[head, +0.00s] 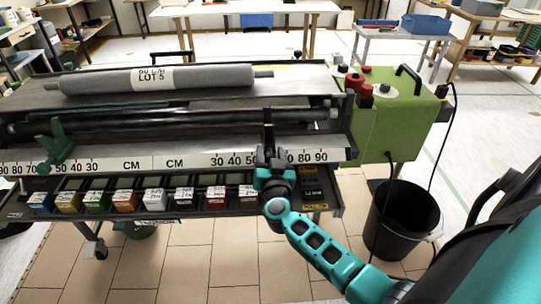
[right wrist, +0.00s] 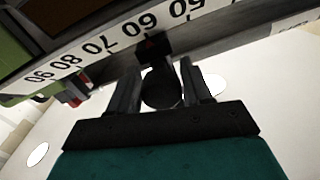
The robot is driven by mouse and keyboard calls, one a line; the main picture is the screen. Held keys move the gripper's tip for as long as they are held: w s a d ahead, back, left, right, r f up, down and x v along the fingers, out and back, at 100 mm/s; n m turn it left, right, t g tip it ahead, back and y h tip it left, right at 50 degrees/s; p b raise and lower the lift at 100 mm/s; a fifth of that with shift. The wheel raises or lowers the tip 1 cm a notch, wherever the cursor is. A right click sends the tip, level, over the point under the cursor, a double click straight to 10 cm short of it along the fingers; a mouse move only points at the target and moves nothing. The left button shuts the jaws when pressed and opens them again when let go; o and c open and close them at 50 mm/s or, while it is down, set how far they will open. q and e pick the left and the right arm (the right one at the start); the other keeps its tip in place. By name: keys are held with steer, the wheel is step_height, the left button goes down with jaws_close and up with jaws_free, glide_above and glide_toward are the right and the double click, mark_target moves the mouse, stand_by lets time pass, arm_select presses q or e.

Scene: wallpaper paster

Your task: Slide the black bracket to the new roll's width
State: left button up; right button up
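The black bracket (head: 267,122) stands on the front rail of the paster, over the right half of the scale. Its dark round knob (right wrist: 162,90) shows in the right wrist view, with a small reddish mark above it near the 60. My right gripper (head: 268,158) is at the bracket's lower front. Its two fingers lie against both sides of the knob and look shut on it. The scale strip (head: 190,160) is white with black numbers; my gripper hides part of it in the head view. The new grey roll (head: 160,79) lies on top, its label reading about 60 CM, LOT 5. My left gripper is out of view.
A green bracket (head: 55,147) stands on the left half of the scale. Several coloured boxes (head: 125,200) line the shelf below. A green machine housing (head: 395,120) with red knobs is at the right end, and a black bucket (head: 402,215) stands below it.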

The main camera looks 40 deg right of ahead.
steer(key=shift+o, duration=1)
steer(key=shift+s+a, duration=0.1)
steer(key=shift+s, duration=0.05)
steer(key=p+v, duration=0.1)
steer(key=v, duration=1.1)
steer(key=shift+s, duration=0.25)
steer(key=shift+a+r, duration=0.1)
steer(key=shift+a, duration=0.15)
